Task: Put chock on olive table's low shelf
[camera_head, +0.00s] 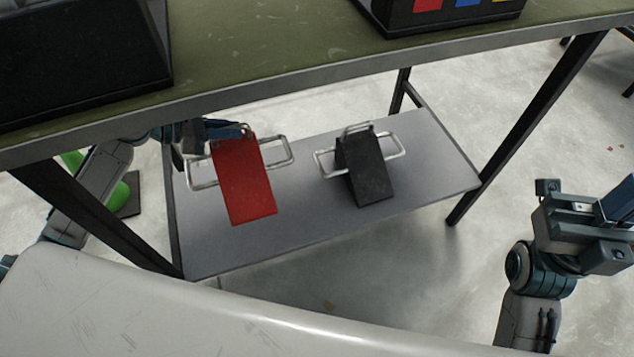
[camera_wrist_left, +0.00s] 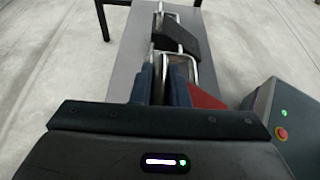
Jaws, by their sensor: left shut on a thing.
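A red wedge chock (camera_head: 245,185) with wire handles is over the grey low shelf (camera_head: 300,215) of the olive table (camera_head: 270,45). Whether its base touches the shelf, I cannot tell. My left gripper (camera_head: 232,130) reaches in under the tabletop from the left and is shut on the red chock at its upper end. In the left wrist view the fingers (camera_wrist_left: 162,72) are close together, with part of the red chock (camera_wrist_left: 205,98) showing beside them. My right gripper (camera_head: 612,215) is at the right edge, clear of the table; its fingers are partly cut off.
A black chock (camera_head: 365,175) with wire handles stands on the shelf right of the red one; it also shows in the left wrist view (camera_wrist_left: 180,38). Dark table legs (camera_head: 530,120) flank the shelf. Dark boxes (camera_head: 75,60) sit on the tabletop. Bare shelf lies in front.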

